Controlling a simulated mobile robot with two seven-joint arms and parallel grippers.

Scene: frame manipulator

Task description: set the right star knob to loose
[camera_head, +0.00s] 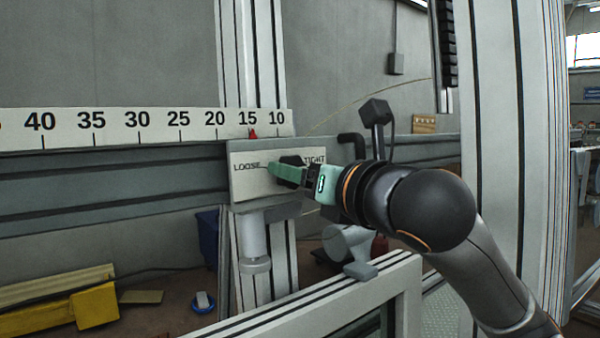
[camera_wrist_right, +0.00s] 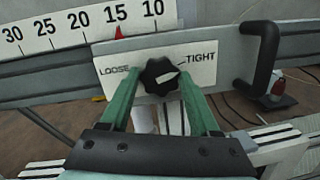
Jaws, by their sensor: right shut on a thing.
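The black star knob (camera_wrist_right: 160,75) sits on a pale label plate (camera_wrist_right: 203,52) marked LOOSE on the left and TIGHT on the right. A white mark on the knob points right and slightly up, towards TIGHT. My right gripper (camera_wrist_right: 159,80) has its green fingers on both sides of the knob and is shut on it. In the head view the right gripper (camera_head: 290,172) reaches the plate (camera_head: 245,188) from the right, and its fingers hide most of the knob (camera_head: 292,160). My left gripper is not in view.
A ruler (camera_head: 150,128) runs left from above the plate, with a red pointer (camera_head: 253,134) near 15. A black handle (camera_wrist_right: 262,55) stands out just right of the plate. A grey clamp (camera_head: 350,247) and a frame rail (camera_head: 300,305) lie below. Yellow pieces (camera_head: 95,306) lie at lower left.

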